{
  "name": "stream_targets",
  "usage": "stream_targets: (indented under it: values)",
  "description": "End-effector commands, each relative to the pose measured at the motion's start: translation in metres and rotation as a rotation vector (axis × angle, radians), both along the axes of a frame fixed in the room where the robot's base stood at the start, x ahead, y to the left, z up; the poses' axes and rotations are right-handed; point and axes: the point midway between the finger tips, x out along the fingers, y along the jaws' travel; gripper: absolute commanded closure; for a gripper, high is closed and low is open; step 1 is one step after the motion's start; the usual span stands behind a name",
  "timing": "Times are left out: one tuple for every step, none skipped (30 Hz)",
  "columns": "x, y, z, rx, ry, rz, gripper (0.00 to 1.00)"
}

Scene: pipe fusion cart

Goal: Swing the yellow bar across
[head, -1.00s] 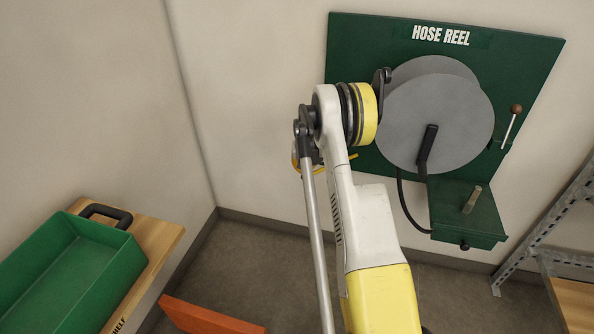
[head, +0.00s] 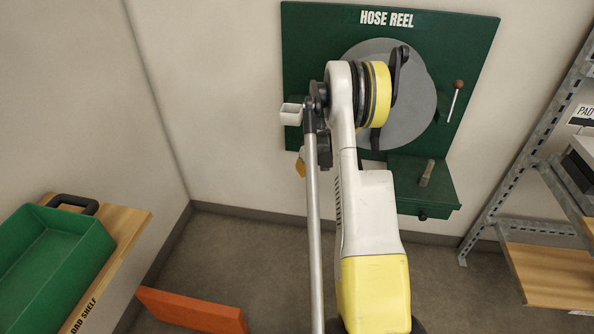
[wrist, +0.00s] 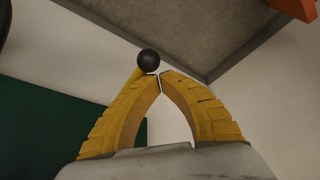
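In the wrist view the yellow bar (wrist: 137,76) shows as a short stretch ending in a black ball knob (wrist: 148,60). It lies against or just behind the outer side of the left finger; I cannot tell if they touch. My gripper (wrist: 159,77) has its two yellow fingers drawn together at the tips, with nothing visible between them. In the head view my arm hides the bar and most of the gripper; a small yellow piece (head: 301,165) shows left of the arm, and I cannot tell which part it is.
The green hose reel board (head: 460,60) with its grey reel (head: 415,120) stands on the wall behind my arm. A crank with a brown knob (head: 457,86) is at its right. A green tray (head: 45,255) is at left, an orange panel (head: 190,310) on the floor, metal shelving (head: 500,200) at right.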

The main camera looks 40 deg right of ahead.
Motion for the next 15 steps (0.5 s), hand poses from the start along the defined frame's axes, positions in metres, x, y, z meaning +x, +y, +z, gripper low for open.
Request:
stream_targets:
  values:
    - [-0.0029, -0.0017, -0.0001, 0.000, 0.000, -0.001, 1.00]
    - [-0.0041, -0.0023, -0.0001, 0.000, 0.000, -0.001, 1.00]
    - [-0.0055, -0.0031, -0.0001, 0.001, 0.001, -0.001, 1.00]
    - [-0.0065, -0.0035, -0.0001, 0.001, 0.001, -0.001, 1.00]
    - [-0.0072, -0.0039, -0.0001, 0.001, 0.001, -0.002, 1.00]
    - [-0.0081, -0.0043, -0.0002, 0.001, 0.002, -0.002, 1.00]
    - [-0.0085, -0.0045, -0.0002, 0.000, 0.002, -0.002, 1.00]
    - [-0.0090, -0.0048, -0.0003, 0.000, 0.003, -0.002, 1.00]
    - [-0.0095, -0.0049, -0.0004, 0.000, 0.003, -0.002, 1.00]
    - [-0.0097, -0.0050, -0.0004, 0.000, 0.004, -0.002, 1.00]
    - [-0.0100, -0.0051, -0.0005, 0.000, 0.004, -0.002, 1.00]
    - [-0.0103, -0.0052, -0.0006, 0.001, 0.005, -0.002, 1.00]
    - [-0.0104, -0.0052, -0.0007, 0.001, 0.005, -0.003, 1.00]
    - [-0.0107, -0.0053, -0.0007, 0.000, 0.005, -0.004, 1.00]
    - [-0.0109, -0.0054, -0.0008, 0.000, 0.006, -0.004, 1.00]
